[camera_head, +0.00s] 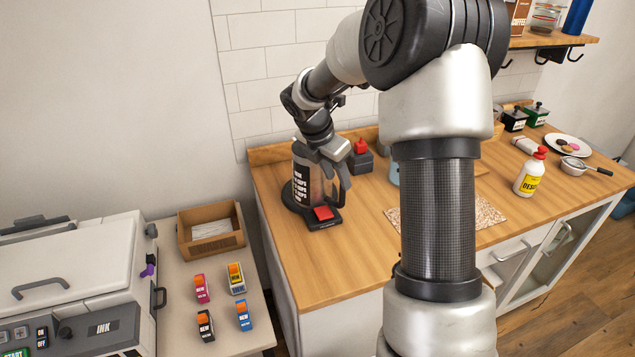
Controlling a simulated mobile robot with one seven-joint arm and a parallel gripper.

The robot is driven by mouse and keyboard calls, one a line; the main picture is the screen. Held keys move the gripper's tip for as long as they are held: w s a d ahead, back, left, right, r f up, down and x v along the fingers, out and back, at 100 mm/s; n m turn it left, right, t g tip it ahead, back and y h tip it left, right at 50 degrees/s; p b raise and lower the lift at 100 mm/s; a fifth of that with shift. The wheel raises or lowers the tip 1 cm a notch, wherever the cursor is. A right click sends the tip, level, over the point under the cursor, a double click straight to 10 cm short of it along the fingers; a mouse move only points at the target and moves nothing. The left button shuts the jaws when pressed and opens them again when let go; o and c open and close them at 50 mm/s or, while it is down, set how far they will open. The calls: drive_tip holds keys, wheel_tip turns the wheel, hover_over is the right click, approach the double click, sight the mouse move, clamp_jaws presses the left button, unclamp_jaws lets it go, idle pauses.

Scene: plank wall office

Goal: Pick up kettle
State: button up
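The kettle (303,183) stands upright at the left end of the wooden counter. It has a dark and grey body with white lettering, and a black handle curves out on its right side. A black base with a red switch (323,213) is at its foot. My gripper (333,160) is at the upper right of the kettle, over the top of the handle. Its fingers are small and partly hidden, so I cannot tell whether they are open or touching the handle.
A dark container with a red top (360,157) stands just right of the kettle. A white bottle with a red cap (530,172), a small pan (574,166) and a plate (568,145) are farther right. An ink machine (75,290) stands left. My arm hides the counter's middle.

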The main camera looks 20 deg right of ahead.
sight(342, 205)
drive_tip(key=shift+x, duration=3.55)
clamp_jaws()
drive_tip(key=shift+w+r, duration=0.15)
drive_tip(key=shift+r, duration=0.05)
